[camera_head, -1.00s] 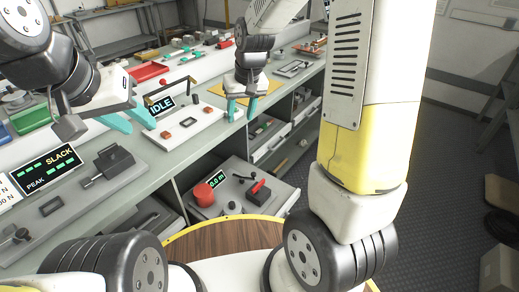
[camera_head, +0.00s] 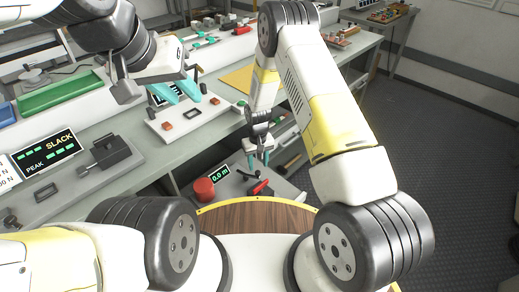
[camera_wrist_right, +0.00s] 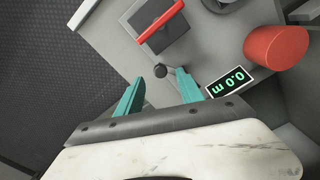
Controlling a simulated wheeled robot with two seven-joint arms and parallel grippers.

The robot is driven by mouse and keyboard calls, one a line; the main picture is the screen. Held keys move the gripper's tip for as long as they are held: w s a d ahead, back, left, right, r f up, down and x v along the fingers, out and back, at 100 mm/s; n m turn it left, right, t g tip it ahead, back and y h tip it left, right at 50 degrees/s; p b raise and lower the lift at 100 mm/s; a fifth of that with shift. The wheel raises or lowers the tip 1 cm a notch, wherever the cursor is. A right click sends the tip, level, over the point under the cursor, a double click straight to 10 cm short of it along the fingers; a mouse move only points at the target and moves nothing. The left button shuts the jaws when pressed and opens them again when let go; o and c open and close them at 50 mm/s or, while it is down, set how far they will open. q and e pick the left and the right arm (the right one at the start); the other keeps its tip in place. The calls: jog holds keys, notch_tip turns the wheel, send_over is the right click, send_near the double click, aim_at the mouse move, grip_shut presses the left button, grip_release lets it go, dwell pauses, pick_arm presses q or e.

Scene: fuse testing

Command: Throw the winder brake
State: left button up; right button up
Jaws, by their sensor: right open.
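The winder unit (camera_head: 230,196) is a grey box low at the bench front, with a red drum (camera_head: 204,190), a green "0.0 m" display (camera_head: 219,174) and a red-handled lever (camera_head: 259,187). My right gripper (camera_head: 259,160) hangs over the unit, open and empty. My left gripper (camera_head: 178,91) is open over the bench.
A white board (camera_head: 188,120) with a red button and posts stands below my left gripper. A "SLACK" display (camera_head: 47,152) and a grey clamp block (camera_head: 108,153) are at left. The drum (camera_wrist_right: 277,52) stands right of my right fingers. The wooden disc (camera_head: 255,216) lies nearer.

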aim_at(258, 172)
notch_tip(258, 172, down, 5)
jog(key=shift+r, duration=0.1)
jog(key=shift+c, duration=0.2)
grip_shut()
